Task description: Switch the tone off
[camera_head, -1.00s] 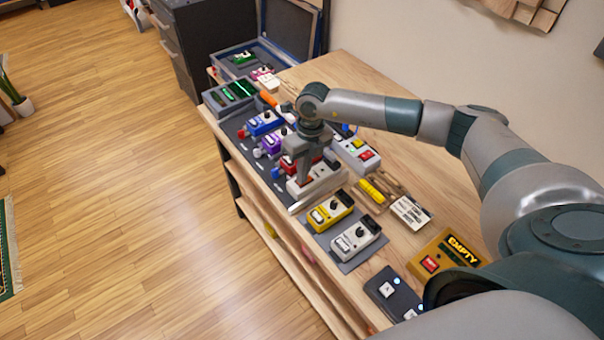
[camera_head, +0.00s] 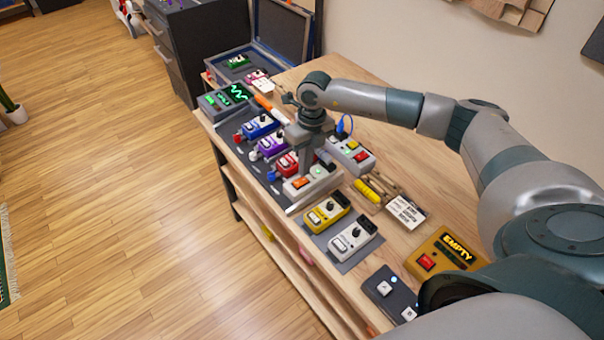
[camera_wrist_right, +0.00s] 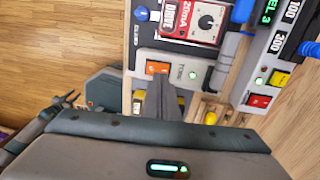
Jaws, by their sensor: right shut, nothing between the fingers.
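The tone box (camera_head: 325,184) is a light grey unit near the table's front edge, with an orange rocker switch (camera_head: 301,183) and a lit green lamp (camera_head: 318,174). In the right wrist view the box shows the orange switch (camera_wrist_right: 157,67), the word TONE, and the lit green lamp (camera_wrist_right: 193,76). My right gripper (camera_head: 306,168) is shut and empty, pointing down over the box. Its fingertips (camera_wrist_right: 161,86) appear just beside the switch in the wrist view; I cannot tell whether they touch the box.
A red pedal (camera_head: 288,165) is right beside the box; yellow (camera_head: 327,212) and white (camera_head: 353,238) pedals stand on the near side. A unit with red and yellow buttons (camera_head: 352,154) is behind. A small screen (camera_head: 238,92) shows a green wave. The table's right part has free room.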

